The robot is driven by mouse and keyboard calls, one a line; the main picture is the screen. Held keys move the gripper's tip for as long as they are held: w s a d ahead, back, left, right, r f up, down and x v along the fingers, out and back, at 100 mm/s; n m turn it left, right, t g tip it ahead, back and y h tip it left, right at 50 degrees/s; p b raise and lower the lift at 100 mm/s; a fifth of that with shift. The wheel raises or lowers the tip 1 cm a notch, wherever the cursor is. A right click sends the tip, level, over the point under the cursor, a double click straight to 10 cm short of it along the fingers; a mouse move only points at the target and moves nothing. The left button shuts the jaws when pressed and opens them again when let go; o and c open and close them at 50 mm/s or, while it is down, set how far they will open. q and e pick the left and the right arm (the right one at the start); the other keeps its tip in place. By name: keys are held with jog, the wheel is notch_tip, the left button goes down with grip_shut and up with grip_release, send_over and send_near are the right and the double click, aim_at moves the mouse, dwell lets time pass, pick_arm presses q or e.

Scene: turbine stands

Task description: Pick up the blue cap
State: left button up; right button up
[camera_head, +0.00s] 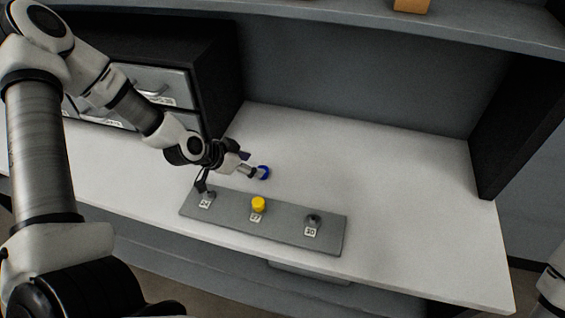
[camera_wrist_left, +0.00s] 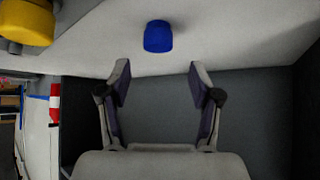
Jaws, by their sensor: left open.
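The blue cap (camera_head: 264,172) sits on the white worktop, behind the grey strip with the posts. It also shows in the left wrist view (camera_wrist_left: 158,36), upper middle, beyond and between my fingertips. My left gripper (camera_head: 222,172) is just left of the cap in the head view, and one finger end appears close to it. In the left wrist view the left gripper (camera_wrist_left: 159,80) has its two fingers spread wide with nothing between them. Whether a finger touches the cap is hard to tell. Only a bit of my right arm shows at the right edge; its gripper is out of view.
The grey strip (camera_head: 280,232) carries a yellow cap (camera_head: 258,204) in the middle and bare posts at both ends, with number labels. A dark drawer cabinet (camera_head: 215,75) stands at the back left. The worktop (camera_head: 400,200) is clear to the right.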

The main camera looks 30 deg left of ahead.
aim_at(265, 168)
pick_arm(q)
jog(key=shift+f+b, duration=0.45)
jog(key=shift+f, duration=0.4)
jog(key=x, duration=0.5)
jog(key=shift+w+d+r, duration=0.2)
jog(key=shift+d, duration=0.1)
jog(key=shift+s+a+r, duration=0.1)
jog(key=shift+s, duration=0.05)
jog(key=shift+s+a, duration=0.1)
jog(key=shift+s, duration=0.05)
jog(key=c, duration=0.5)
jog(key=shift+s, duration=0.1)
jog(key=c, duration=0.4)
